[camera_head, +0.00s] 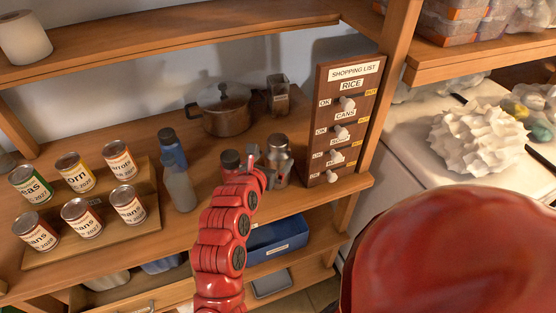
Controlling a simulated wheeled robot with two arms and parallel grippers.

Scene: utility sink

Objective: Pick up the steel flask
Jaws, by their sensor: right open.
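The steel flask (283,158) is a silver, rounded vessel with a narrower top. It stands upright on the wooden shelf, just left of the shopping list board. My right gripper (263,166), on the red segmented arm, is open at the flask's left side. Its fingers overlap the flask's left edge in the picture; I cannot tell whether they touch it. My left gripper is out of view.
Blue (173,151) and grey (180,188) bottles stand farther left. A pot (225,111) is behind. The shopping list board (343,120) bounds the right side. Several cans sit at left.

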